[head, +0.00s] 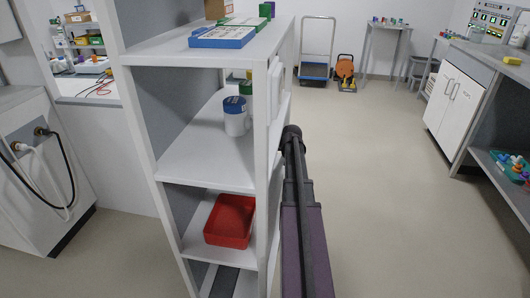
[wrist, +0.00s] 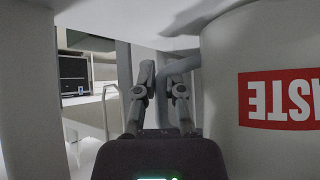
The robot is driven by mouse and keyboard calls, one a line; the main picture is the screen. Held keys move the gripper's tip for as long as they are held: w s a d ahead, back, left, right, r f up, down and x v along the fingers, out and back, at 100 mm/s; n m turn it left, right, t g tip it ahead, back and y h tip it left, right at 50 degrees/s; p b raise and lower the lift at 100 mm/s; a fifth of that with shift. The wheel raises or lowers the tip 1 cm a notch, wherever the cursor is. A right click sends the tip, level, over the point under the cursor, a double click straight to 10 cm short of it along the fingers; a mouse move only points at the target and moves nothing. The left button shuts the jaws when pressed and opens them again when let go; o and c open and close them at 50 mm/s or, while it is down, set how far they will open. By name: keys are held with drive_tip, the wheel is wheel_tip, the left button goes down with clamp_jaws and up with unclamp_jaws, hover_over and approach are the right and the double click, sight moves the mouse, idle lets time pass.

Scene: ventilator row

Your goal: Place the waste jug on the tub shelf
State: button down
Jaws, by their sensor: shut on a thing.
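The waste jug (wrist: 222,100) fills the right of the wrist view, large and pale, with a red label whose white lettering appears upside down. My gripper (wrist: 163,76) is shut on its grey curved handle. In the head view my arm rises beside the shelf unit, and my gripper is hidden behind its front post. The tub shelf (head: 193,244) is the lower shelf, with a red tub (head: 230,219) on it. A white container with a blue lid (head: 235,116) shows on the shelf above; I cannot tell there whether it is the waste jug.
The shelf unit's post (head: 264,200) stands close to my arm. A blue tray (head: 222,37) lies on its top. A green-lidded item (head: 247,77) is partly hidden on the middle shelf. Open floor (head: 400,210) lies to the right, before a white cabinet (head: 455,105).

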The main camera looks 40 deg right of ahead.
drive_tip(key=shift+f, duration=0.2)
drive_tip(key=c, duration=0.7)
unclamp_jaws()
drive_tip(key=shift+c, duration=0.2)
drive_tip(key=shift+r, duration=0.15)
drive_tip(key=shift+r, duration=0.15)
drive_tip(key=shift+p+v, duration=0.85)
drive_tip(key=shift+v, duration=0.25)
drive_tip(key=a+p+v, duration=0.1)
drive_tip(key=p+v, duration=0.5)
drive_tip(key=v, duration=0.3)
drive_tip(key=shift+s+d+r+p, duration=0.25)
drive_tip(key=shift+d+p, duration=0.15)
drive_tip(key=shift+d, duration=0.15)
